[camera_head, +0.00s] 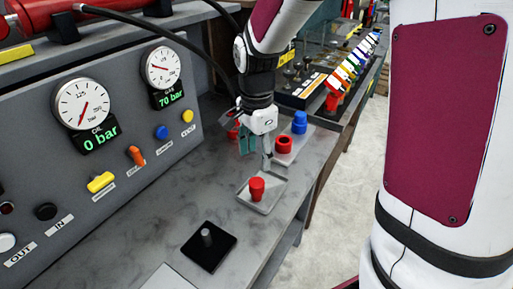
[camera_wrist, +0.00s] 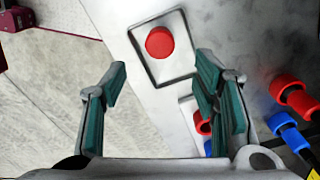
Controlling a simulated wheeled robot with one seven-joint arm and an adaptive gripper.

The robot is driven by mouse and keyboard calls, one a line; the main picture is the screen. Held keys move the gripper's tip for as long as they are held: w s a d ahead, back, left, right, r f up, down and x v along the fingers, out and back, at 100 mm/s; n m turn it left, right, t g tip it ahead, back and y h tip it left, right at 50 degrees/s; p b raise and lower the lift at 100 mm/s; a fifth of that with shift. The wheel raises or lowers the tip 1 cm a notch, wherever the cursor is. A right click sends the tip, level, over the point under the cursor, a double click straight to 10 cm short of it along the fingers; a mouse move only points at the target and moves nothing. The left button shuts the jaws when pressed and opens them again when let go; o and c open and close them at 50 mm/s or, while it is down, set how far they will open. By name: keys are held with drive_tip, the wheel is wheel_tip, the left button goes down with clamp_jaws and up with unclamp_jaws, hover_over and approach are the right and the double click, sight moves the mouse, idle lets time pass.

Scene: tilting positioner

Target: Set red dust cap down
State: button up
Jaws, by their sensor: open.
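The red dust cap (camera_head: 257,189) stands upright in a small grey tray (camera_head: 243,199) on the bench. In the wrist view the cap (camera_wrist: 160,42) shows from above, inside the dark-edged tray (camera_wrist: 157,76). My gripper (camera_head: 256,152) is open and empty, behind and above the cap in the head view. In the wrist view its two green-padded fingers (camera_wrist: 161,80) are spread wide, with nothing between them. The cap lies beyond the fingertips, and no finger touches it.
A second tray (camera_head: 283,158) behind holds a red ring-shaped part (camera_head: 284,145) and a blue part (camera_head: 300,122). A black block with a grey peg (camera_head: 207,238) stands in front. A gauge panel (camera_head: 120,130) rises at left. Red and blue fittings (camera_wrist: 290,97) show in the wrist view.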

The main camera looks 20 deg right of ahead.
drive_tip(key=s+r+n+t, duration=0.2)
drive_tip(key=s+r+n, duration=0.5)
drive_tip(key=s, duration=0.2)
drive_tip(key=s+r+n+t, duration=0.3)
drive_tip(key=s+r+n, duration=0.3)
drive_tip(key=s+n, duration=0.2)
drive_tip(key=shift+s+d+r, duration=0.35)
drive_tip(key=shift+s+r, duration=0.05)
drive_tip(key=shift+s, duration=0.55)
drive_tip(key=shift+d, duration=0.1)
